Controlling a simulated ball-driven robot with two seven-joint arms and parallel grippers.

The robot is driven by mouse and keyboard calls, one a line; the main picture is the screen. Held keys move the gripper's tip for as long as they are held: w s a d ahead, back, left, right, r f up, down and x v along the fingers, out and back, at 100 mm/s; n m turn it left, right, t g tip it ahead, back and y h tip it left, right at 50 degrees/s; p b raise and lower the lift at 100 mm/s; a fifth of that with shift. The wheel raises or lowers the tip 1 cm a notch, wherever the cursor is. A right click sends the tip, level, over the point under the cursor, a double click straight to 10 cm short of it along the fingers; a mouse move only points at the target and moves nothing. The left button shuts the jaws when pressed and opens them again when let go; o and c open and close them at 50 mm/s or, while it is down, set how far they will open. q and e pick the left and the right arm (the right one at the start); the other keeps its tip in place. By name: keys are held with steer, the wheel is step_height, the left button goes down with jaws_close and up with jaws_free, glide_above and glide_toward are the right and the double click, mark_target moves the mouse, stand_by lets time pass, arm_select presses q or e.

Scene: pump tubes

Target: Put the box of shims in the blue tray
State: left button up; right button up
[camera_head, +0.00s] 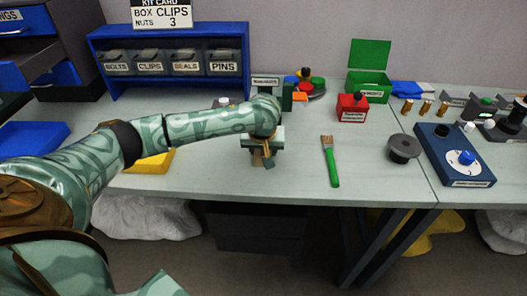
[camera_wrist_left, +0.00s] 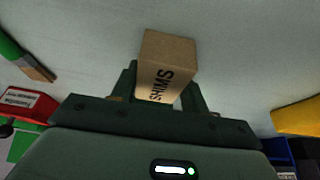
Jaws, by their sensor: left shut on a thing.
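The box of shims is a small brown cardboard box marked SHIMS, plain in the left wrist view (camera_wrist_left: 168,68). My left gripper (camera_wrist_left: 165,98) is shut on it, with a dark finger on each side. In the head view my left gripper (camera_head: 263,155) is over the middle of the bench, and only a bit of the box (camera_head: 257,160) shows under it. I cannot tell whether the box touches the bench. The blue tray (camera_head: 32,138) appears as a flat blue shape at the bench's left end, partly behind my arm. My right gripper is not in view.
A yellow tray (camera_head: 152,164) lies under my left forearm, between the gripper and the blue tray. A green-handled brush (camera_head: 331,165), a red box (camera_head: 352,108) and a dark round part (camera_head: 403,147) stand to the right. A blue bin rack (camera_head: 117,84) is behind.

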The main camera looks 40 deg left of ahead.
arm_select(q)
steer(key=shift+r+p, duration=0.35)
steer(key=shift+r, duration=0.1)
step_height(320, 180, up, 3)
steer(key=shift+f+p, duration=0.1)
steer(key=shift+p, duration=1)
steer(key=s+d+r+p, duration=0.3)
steer(key=s+r+p, duration=0.6)
steer(key=s, duration=0.4)
steer(key=shift+s+d, duration=0.15)
steer(key=shift+s, duration=0.2)
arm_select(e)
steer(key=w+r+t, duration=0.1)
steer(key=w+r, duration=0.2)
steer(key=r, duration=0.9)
